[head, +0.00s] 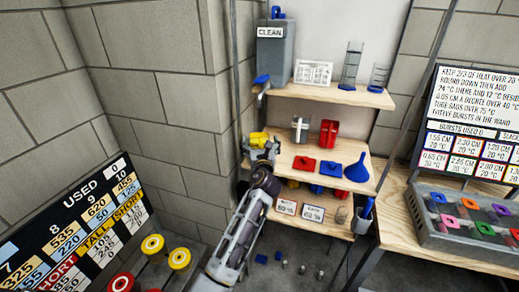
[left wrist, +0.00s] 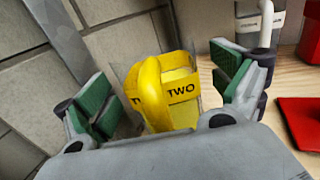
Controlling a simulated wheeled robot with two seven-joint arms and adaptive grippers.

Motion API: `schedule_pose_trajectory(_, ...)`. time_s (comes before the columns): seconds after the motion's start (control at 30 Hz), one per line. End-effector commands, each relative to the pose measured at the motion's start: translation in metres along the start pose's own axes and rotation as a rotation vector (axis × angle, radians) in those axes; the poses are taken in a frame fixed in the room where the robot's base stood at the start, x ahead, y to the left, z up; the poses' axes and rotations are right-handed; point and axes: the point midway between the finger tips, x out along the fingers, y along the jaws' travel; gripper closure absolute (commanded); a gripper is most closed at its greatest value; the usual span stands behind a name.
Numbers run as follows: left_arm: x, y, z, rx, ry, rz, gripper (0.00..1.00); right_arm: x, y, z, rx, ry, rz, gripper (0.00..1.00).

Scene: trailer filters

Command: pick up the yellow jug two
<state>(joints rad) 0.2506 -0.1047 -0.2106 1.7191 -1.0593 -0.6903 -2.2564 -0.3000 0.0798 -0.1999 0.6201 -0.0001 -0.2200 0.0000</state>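The yellow jug two (left wrist: 178,92) stands upright on the wooden shelf, its handle facing my left wrist camera and the label "TWO" showing. In the head view the yellow jug (head: 259,139) shows at the left end of the middle shelf (head: 292,165), partly hidden by my gripper. My left gripper (head: 261,153) is open at the jug; in the left wrist view its green-padded fingers (left wrist: 165,95) stand apart on either side of it, with gaps visible. My right gripper is not in view.
A block wall is on the left. The upper shelf (head: 340,94) lies above.

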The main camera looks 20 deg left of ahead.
Motion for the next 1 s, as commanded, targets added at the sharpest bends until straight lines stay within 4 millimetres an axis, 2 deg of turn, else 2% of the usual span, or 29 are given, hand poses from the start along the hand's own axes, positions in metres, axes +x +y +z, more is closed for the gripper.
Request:
schedule_pose_trajectory(0.03, -0.0001, 0.0001, 0.0, 0.0, 0.0, 0.0, 0.12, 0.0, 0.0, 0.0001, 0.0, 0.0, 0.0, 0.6)
schedule_pose_trajectory(0.4, -0.0001, 0.0001, -0.0001, 0.0, 0.0, 0.0, 0.59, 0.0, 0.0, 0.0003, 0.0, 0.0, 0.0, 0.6)
schedule_pose_trajectory(0.5, -0.0001, 0.0001, -0.0001, 0.0, 0.0, 0.0, 0.71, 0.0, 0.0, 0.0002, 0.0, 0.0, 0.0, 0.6)
schedule_pose_trajectory(0.53, -0.0001, -0.0001, 0.0019, 0.0, -0.003, -0.001, 0.71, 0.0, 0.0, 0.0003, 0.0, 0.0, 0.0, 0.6)
schedule_pose_trajectory(0.57, 0.0, -0.0001, 0.0019, 0.0, -0.003, -0.001, 0.77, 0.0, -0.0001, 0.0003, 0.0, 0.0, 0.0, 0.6)
schedule_pose_trajectory(1.0, 0.0, 0.0, 0.0034, 0.0, -0.003, 0.0, 0.77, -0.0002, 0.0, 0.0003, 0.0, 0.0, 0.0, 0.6)
